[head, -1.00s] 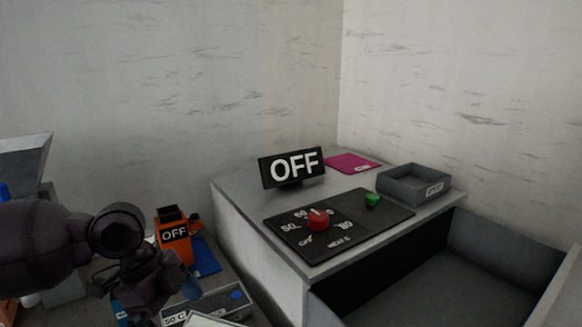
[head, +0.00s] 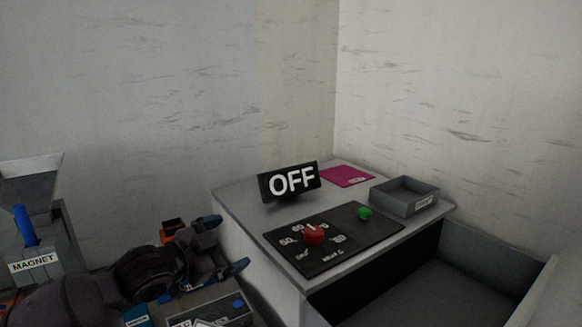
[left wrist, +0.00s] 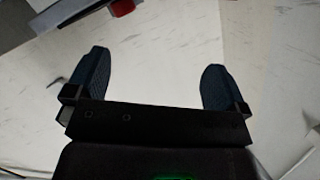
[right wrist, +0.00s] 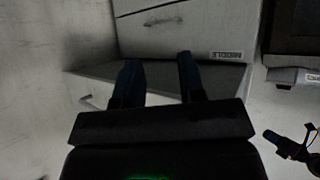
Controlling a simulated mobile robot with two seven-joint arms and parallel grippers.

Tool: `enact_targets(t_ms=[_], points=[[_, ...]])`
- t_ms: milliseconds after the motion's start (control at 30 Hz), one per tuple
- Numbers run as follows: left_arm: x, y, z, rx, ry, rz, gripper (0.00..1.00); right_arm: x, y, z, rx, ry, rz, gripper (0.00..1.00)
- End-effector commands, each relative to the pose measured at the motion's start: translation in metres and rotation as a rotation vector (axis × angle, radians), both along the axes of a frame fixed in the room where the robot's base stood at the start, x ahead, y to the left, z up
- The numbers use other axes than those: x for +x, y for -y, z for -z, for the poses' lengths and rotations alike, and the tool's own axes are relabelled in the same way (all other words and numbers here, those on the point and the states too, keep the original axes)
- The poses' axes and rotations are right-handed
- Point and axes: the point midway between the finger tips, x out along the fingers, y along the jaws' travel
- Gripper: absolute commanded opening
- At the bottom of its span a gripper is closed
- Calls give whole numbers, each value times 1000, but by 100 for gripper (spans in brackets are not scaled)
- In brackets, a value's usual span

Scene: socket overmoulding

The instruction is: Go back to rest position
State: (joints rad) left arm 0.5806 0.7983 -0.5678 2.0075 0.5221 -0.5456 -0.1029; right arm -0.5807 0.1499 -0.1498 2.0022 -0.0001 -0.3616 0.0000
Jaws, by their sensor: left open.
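My left gripper (head: 222,245) is at the lower left of the head view, pointing right, with its blue fingers spread. It is beside the left side of the grey control table and in front of an orange device (head: 172,229), which it mostly hides. In the left wrist view my left gripper (left wrist: 152,75) is open with nothing between its fingers. My right gripper (right wrist: 158,75) shows only in the right wrist view. Its fingers are apart and empty, in front of grey drawers (right wrist: 190,28), one labelled.
The grey table (head: 235,207) bears an OFF sign (head: 292,181), a black panel with a red knob (head: 313,233) and green button (head: 365,213), a pink sheet (head: 346,176) and a grey tray (head: 404,197). A MAGNET box (head: 35,262) stands far left.

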Motion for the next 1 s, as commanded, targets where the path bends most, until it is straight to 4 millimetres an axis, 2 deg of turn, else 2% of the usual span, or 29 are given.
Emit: enact_targets(t_ms=[33,267,567,767,867,1000], points=[[-5,-3,-2,-40,6,-26,100,1,-1,-11,4,8,4,36],[-23,-30,22,-169,21,-161,100,4,-2,-33,12,20,11,36],[-70,-76,78,-257,-40,-375,100,4,-1,-62,8,26,11,36],[-121,-109,128,-272,-140,-534,100,-3,1,-74,5,9,14,36],[-154,-123,154,-280,-213,-615,100,-8,3,-78,5,-7,17,36],[-208,-139,188,-303,-329,-722,100,-14,4,-87,4,-19,19,36]])
